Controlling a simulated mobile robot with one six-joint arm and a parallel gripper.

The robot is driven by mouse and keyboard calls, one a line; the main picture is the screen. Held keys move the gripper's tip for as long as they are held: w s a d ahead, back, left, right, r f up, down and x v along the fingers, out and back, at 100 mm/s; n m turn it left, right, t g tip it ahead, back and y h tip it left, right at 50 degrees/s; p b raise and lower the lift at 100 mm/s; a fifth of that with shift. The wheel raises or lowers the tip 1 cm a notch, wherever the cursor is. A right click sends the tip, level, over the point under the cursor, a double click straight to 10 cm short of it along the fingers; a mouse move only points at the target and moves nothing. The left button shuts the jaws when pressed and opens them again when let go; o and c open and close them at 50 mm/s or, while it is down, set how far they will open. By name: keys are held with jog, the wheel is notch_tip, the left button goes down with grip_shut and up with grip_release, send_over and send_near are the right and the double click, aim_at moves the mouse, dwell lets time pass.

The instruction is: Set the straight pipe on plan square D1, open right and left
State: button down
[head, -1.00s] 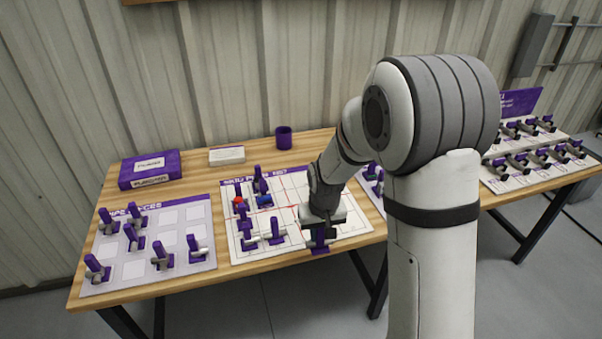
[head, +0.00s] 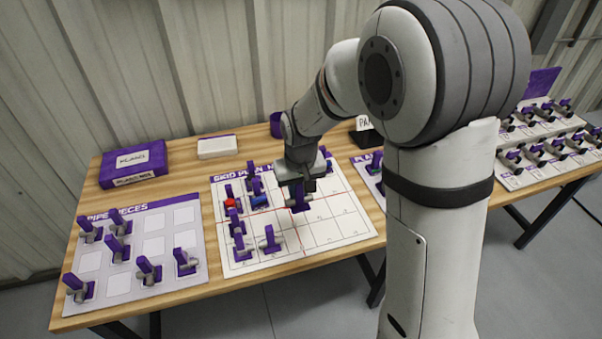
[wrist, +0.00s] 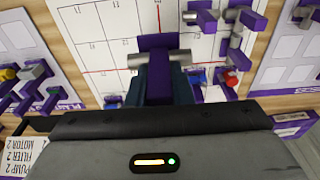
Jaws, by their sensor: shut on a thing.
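My gripper (head: 299,187) is shut on the straight pipe by its purple upright handle (head: 299,202). In the wrist view the grey straight pipe (wrist: 137,60) runs left to right on both sides of its purple handle, with the jaws (wrist: 160,88) behind it. The pipe is over the white plan sheet (head: 340,222), near its middle and toward the back. I cannot tell if it touches the sheet. The square labels near it are too small to read surely, and the jaws hide what is directly under them.
Several purple-handled pieces stand on the plan's left half, including a red one (head: 230,202) and a blue one (head: 260,202). The plan's right and front squares are bare. A pipe pieces board (head: 150,245) lies left. A purple box (head: 134,163) and purple cup (head: 277,124) stand behind.

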aim_at(299, 199)
jog(key=shift+w+f+b, duration=0.1)
jog(key=shift+f+b, duration=1.45)
jog(key=shift+f, duration=0.55)
jog(key=shift+f+b, duration=0.45)
jog(key=shift+f, duration=0.15)
jog(key=shift+r, duration=0.1)
jog(key=shift+f+b, duration=2.4)
jog(key=shift+f, duration=0.4)
jog(key=shift+f, duration=0.1)
jog(key=shift+f+b, duration=1.45)
jog(key=shift+f, duration=0.2)
jog(key=shift+f+b, duration=0.65)
jog(key=shift+f, duration=0.1)
